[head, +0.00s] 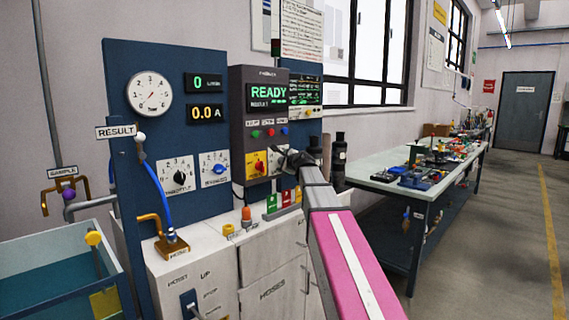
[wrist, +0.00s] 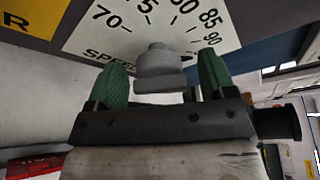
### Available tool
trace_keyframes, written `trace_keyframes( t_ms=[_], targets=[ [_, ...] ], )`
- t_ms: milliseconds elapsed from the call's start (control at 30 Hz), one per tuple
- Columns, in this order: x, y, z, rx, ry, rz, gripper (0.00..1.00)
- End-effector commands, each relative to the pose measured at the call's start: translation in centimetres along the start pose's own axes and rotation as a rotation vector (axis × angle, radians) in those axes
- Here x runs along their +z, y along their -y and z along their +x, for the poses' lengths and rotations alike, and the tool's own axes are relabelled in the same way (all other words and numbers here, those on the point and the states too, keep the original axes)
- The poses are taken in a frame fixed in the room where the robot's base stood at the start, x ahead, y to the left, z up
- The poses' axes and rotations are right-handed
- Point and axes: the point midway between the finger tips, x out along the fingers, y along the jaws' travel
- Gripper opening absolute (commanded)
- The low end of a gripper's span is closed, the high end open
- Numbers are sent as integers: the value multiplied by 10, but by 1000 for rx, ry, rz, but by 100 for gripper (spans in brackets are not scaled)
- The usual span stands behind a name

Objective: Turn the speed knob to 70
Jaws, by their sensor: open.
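The speed knob (wrist: 158,66) is a grey round knob on a white dial plate (wrist: 85,32), marked from 70 to 90 in the wrist view. My gripper (wrist: 162,62) is open, with one green finger on each side of the knob and a visible gap to each. The knob's pointer setting cannot be read clearly. In the head view my gripper (head: 284,158) is at the lower right of the grey control box (head: 243,132) and covers most of the speed dial.
A yellow plate with a red switch (head: 258,164) is left of the speed dial. A READY display (head: 268,92) and several coloured buttons are above. Throttle (head: 176,174) and blue (head: 215,169) dials are farther left. A cluttered bench (head: 385,162) stands right.

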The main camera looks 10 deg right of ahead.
Motion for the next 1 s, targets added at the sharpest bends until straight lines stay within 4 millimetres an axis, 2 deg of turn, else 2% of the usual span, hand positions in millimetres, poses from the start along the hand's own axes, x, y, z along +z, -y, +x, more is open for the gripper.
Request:
trace_keyframes(
  t_ms=[67,100,233,667,1000],
  targets=[
    [0,0,0,0,0,0,77],
    [0,0,0,0,0,0,70],
    [0,0,0,0,0,0,28],
    [0,-1,-1,-22,0,-54,27],
    [0,-2,-1,-110,-1,-267,27]
  ],
)
